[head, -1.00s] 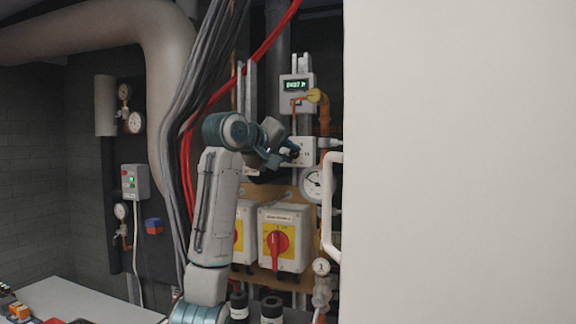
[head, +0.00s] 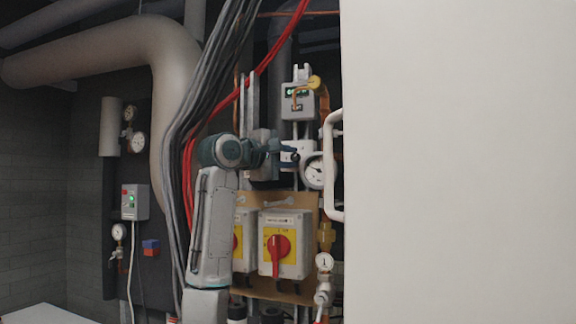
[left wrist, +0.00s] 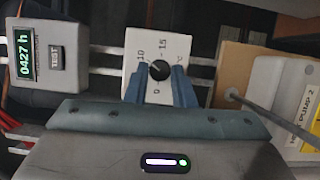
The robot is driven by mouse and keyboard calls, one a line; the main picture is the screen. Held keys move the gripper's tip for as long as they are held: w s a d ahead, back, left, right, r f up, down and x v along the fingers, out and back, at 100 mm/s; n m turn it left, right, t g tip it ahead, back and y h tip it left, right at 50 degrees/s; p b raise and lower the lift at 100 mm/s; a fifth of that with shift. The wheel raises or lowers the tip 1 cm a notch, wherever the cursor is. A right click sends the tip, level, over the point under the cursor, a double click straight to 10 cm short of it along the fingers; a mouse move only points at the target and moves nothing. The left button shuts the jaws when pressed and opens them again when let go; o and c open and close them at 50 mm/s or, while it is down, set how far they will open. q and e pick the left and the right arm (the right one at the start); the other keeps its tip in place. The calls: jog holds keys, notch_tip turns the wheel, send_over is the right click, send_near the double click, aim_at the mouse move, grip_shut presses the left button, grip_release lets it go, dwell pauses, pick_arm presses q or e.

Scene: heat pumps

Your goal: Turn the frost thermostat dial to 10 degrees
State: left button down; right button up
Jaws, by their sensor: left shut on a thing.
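The frost thermostat is a small white box (left wrist: 172,44) with a black round dial (left wrist: 160,70) and a printed scale; 10, 15 and °C can be read in the left wrist view. In the head view the thermostat (head: 304,147) sits below a grey counter box and is partly covered by my gripper. My left gripper (left wrist: 159,73) is shut on the dial, a blue finger on each side of it. It also shows in the head view (head: 289,156). I cannot tell exactly where the dial points. My right gripper is not in view.
A counter box (left wrist: 38,57) reading 0427 h is beside the thermostat. A pressure gauge (head: 314,172) and white pipe handle (head: 329,165) are close on the right. Switch boxes with red handles (head: 276,255) are below. Cables (head: 195,115) hang left; a large pale panel (head: 460,160) fills the right.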

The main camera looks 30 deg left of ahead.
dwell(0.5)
pick_arm(q)
jog(key=c, duration=1.2)
grip_release()
jog(key=shift+c, duration=0.2)
jog(key=s+a+b, duration=0.1)
jog(key=s+b, duration=0.4)
jog(key=s, duration=0.5)
jog(key=shift+s+a+f, duration=0.2)
jog(key=shift+s+a, duration=0.1)
jog(key=shift+a, duration=0.1)
